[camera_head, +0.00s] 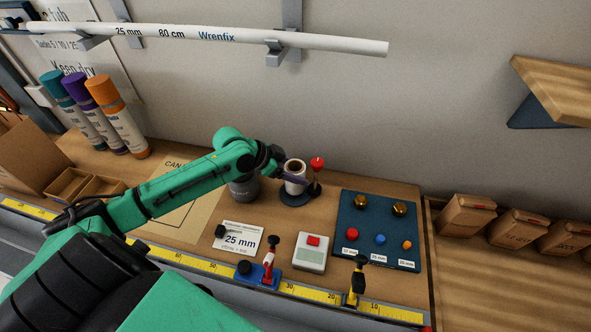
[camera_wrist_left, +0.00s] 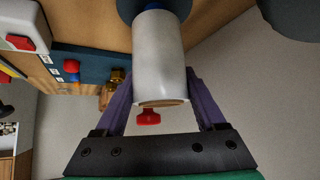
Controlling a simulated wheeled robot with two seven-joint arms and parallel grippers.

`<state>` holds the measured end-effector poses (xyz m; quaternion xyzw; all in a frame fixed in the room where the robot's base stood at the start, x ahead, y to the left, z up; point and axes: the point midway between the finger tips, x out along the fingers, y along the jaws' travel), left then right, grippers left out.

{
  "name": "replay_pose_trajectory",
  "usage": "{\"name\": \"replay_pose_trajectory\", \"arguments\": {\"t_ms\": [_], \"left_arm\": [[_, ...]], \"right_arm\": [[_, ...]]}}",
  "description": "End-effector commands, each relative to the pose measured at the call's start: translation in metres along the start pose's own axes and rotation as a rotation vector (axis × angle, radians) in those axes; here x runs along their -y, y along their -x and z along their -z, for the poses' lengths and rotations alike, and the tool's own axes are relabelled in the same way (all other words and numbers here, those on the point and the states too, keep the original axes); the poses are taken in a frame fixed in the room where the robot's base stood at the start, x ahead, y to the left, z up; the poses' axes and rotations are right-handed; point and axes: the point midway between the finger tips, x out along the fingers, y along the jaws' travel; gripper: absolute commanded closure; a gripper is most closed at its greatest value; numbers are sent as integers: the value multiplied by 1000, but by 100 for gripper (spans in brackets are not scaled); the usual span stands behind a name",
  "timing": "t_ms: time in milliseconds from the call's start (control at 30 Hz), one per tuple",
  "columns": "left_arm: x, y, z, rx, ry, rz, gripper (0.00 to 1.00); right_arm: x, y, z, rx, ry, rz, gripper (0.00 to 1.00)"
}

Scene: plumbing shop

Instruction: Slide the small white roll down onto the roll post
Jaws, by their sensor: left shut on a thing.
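The small white roll (camera_head: 295,186) stands upright above a dark round base (camera_head: 291,200) on the bench; its brown core opening faces up. In the left wrist view the roll (camera_wrist_left: 158,58) lies between the purple fingers of my left gripper (camera_wrist_left: 163,104), which is shut on it near its top end. The dark base (camera_wrist_left: 127,8) shows beyond the roll's lower end, with a bit of blue there. The roll post is hidden, and I cannot tell how far the roll is over it. A red-topped upright (camera_head: 316,164) stands close beside the roll. My right gripper is not in view.
A grey round container (camera_head: 244,188) stands left of the roll. A blue board (camera_head: 377,230) with knobs lies to the right, and a white box with a red button (camera_head: 313,251) in front. A white pipe (camera_head: 200,35) hangs on the wall above.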

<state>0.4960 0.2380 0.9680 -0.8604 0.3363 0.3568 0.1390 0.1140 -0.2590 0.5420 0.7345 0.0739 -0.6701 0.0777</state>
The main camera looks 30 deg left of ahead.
Motion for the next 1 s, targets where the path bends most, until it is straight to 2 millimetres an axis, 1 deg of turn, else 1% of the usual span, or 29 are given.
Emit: {"name": "replay_pose_trajectory", "arguments": {"t_ms": [267,300,333,367,667,767,867,1000], "left_arm": [[0,-6,-6,-2,0,1,93],[0,-6,-6,-2,-1,1,20],[0,-6,-5,-2,0,1,9],[0,-6,-5,-2,0,1,0],[0,-3,-7,1,1,1,0],[1,6,-8,2,2,3,0],[0,21,-8,6,-3,1,0],[0,43,-8,5,3,1,0]], "right_arm": [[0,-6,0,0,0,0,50],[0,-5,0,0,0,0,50],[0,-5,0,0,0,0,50],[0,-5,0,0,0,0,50],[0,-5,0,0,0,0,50],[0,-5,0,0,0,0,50],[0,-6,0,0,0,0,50],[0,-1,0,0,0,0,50]]}}
